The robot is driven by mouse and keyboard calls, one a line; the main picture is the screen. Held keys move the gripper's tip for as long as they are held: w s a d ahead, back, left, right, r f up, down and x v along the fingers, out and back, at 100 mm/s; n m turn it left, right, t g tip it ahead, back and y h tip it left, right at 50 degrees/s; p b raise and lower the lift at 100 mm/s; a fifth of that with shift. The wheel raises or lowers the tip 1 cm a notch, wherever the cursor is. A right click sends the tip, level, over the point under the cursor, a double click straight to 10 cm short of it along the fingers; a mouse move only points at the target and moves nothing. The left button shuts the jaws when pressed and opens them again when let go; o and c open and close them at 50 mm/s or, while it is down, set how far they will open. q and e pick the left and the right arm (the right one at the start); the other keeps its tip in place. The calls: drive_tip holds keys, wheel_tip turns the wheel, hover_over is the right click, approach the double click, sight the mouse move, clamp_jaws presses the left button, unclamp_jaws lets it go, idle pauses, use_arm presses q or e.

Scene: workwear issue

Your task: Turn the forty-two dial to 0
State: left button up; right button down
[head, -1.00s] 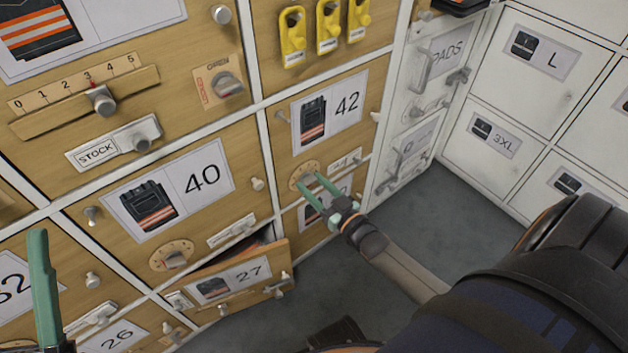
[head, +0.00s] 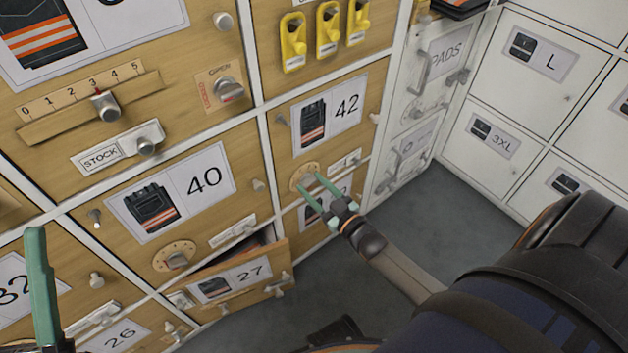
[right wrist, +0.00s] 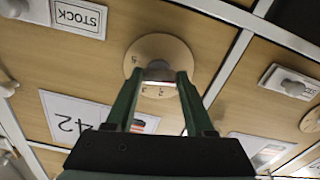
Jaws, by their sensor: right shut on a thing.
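The forty-two dial is a round wooden disc (head: 299,178) with small numbers, low on the locker door marked 42 (head: 347,104). Some numbers show below the knob; the fingers hide part of the disc, and I cannot tell which number is set. My left gripper (head: 38,290) shows only one green finger at the lower left, away from the dial.
Door 27 (head: 235,282) stands ajar below left of the dial. Door 40 (head: 205,181) has a similar dial (head: 175,256). Yellow hooks (head: 328,24) hang above door 42. White lockers (head: 515,75) stand at right; grey floor (head: 420,215) is open between.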

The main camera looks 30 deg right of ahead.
drive_tip(key=shift+c, duration=1.3)
unclamp_jaws()
use_arm(q)
drive_tip(key=r+p, duration=0.1)
drive_tip(key=r, duration=0.1)
drive_tip(key=r+p, duration=0.1)
drive_tip(key=p, duration=0.1)
drive_tip(key=shift+a+r+m, duration=0.2)
drive_tip(key=shift+r+m, duration=0.1)
drive_tip(key=shift+r, duration=0.1)
use_arm(e)
drive_tip(key=s+d, duration=0.1)
drive_tip(key=s, duration=1.1)
drive_tip(key=shift+s, duration=0.25)
